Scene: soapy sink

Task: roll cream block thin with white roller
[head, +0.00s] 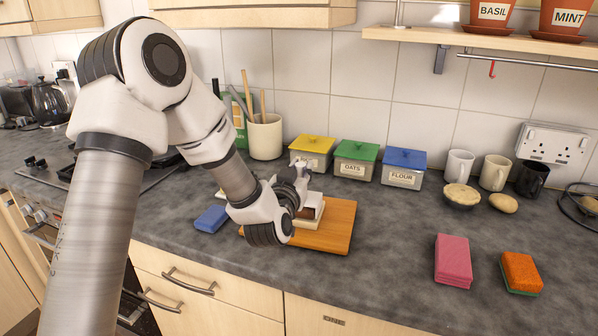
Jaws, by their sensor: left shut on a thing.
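My left gripper (296,183) reaches down over the wooden board (338,230) on the worktop. It is shut on what looks like the white roller (315,199), a pale piece with a brown part, mostly hidden by the gripper and wrist. A cream block (309,222) shows as a pale edge low on the board, directly under the held piece. I cannot tell whether the two touch. My right gripper is not in view.
A blue sponge (211,219) lies left of the board. Yellow (312,150), green (356,160) and blue-lidded (403,168) tins stand behind it. The worktop between board and pink sponge is clear.

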